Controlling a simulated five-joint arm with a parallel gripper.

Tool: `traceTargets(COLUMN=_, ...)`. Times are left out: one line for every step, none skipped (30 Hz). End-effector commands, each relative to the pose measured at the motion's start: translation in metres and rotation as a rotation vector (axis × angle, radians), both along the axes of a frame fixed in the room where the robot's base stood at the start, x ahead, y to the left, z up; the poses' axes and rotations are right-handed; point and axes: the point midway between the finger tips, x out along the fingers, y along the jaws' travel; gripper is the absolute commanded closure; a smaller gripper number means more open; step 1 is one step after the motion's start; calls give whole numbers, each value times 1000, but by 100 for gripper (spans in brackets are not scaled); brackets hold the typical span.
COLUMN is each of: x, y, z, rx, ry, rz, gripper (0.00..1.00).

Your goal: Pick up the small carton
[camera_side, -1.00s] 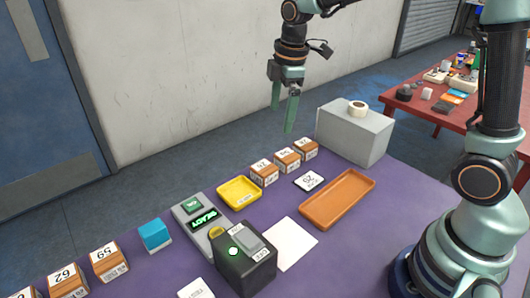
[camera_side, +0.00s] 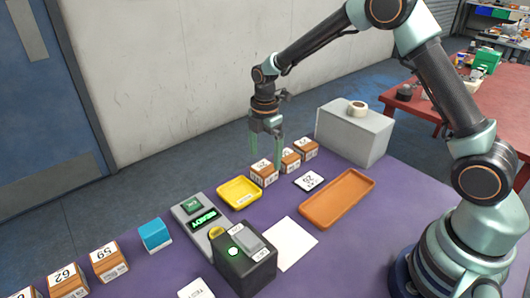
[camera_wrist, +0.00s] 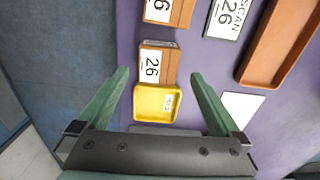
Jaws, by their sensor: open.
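Several small brown cartons with white number labels stand on the purple table. Three are in a row at the back: the nearest one (camera_side: 264,174), a middle one (camera_side: 290,161) and a far one (camera_side: 305,148). My gripper (camera_side: 266,162) is open, pointing down with its green fingers at the nearest carton of that row. In the wrist view, a carton labelled 26 (camera_wrist: 157,66) lies between and just beyond the fingertips (camera_wrist: 160,77), with another carton (camera_wrist: 167,10) farther up. Nothing is held. I cannot tell the exact height of the fingertips.
A yellow tray (camera_side: 239,193) sits beside the row; an orange tray (camera_side: 338,199) and a label card (camera_side: 309,181) lie right. A READY console (camera_side: 192,221), black device (camera_side: 243,265) and blue block (camera_side: 154,235) stand in front. A grey box (camera_side: 354,134) stands at back right.

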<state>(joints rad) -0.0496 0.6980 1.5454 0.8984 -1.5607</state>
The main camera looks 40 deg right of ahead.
Motion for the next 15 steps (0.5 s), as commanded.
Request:
traceTargets(x=0, y=0, z=-3, rx=0, ry=1, rz=0, gripper=0)
traceTargets(x=0, y=0, z=-5, rx=0, ry=2, rz=0, gripper=0)
traceTargets(x=0, y=0, z=-8, rx=0, ry=2, rz=0, gripper=0)
traceTargets(x=0, y=0, z=-12, rx=0, ry=3, rz=0, gripper=0)
traceTargets(x=0, y=1, z=-17, rx=0, ry=3, rz=0, gripper=0)
traceTargets(x=0, y=1, z=-23, rx=0, ry=4, rz=0, gripper=0)
traceTargets(x=1, y=1, z=-28, rx=0, ry=4, rz=0, gripper=0)
traceTargets(x=1, y=1, z=-32, rx=0, ry=3, rz=0, gripper=0)
traceTargets(x=1, y=1, z=-38, rx=0, ry=5, rz=-1, gripper=0)
traceTargets(x=1, y=1, z=-42, rx=0, ry=4, rz=-1, gripper=0)
traceTargets(x=2, y=1, z=-45, rx=0, ry=2, rz=-1, gripper=0)
traceTargets(x=1, y=1, z=-48, rx=0, ry=3, rz=-1, gripper=0)
traceTargets(x=1, y=1, z=-50, rx=0, ry=3, rz=-1, gripper=0)
traceTargets(x=2, y=1, z=-52, rx=0, ry=2, rz=-1, gripper=0)
traceTargets(x=2, y=1, z=-53, rx=0, ry=0, rz=-1, gripper=0)
